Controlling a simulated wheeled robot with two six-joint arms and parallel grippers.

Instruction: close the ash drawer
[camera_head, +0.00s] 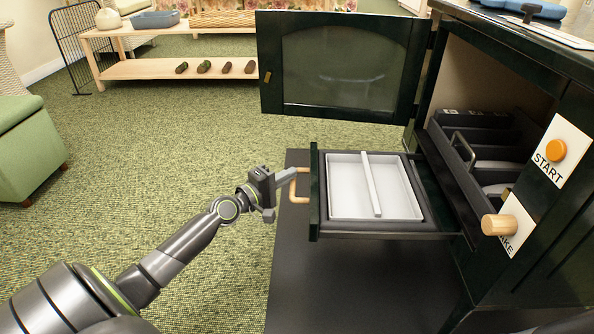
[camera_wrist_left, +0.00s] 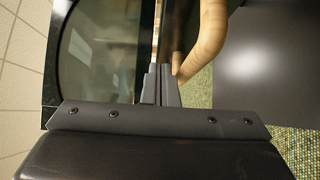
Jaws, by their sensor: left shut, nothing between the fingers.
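The ash drawer (camera_head: 316,205) is pulled out from the dark green stove (camera_head: 520,100), with its front facing left in the head view. A white tray with a white divider lies in it. The drawer has a wooden handle (camera_head: 296,186), which also shows large in the left wrist view (camera_wrist_left: 208,40). My left gripper (camera_head: 288,177) is shut and empty, with its fingertips at the upper part of the handle, close to the drawer front. I cannot tell whether they touch. My right gripper is in neither view.
The glass stove door (camera_head: 345,65) stands open above and behind the drawer. A "START" button (camera_head: 556,151) and a wooden knob (camera_head: 500,224) are on the stove's right side. A dark floor plate (camera_head: 330,285) lies below. A low wooden bench (camera_head: 180,70) stands far back.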

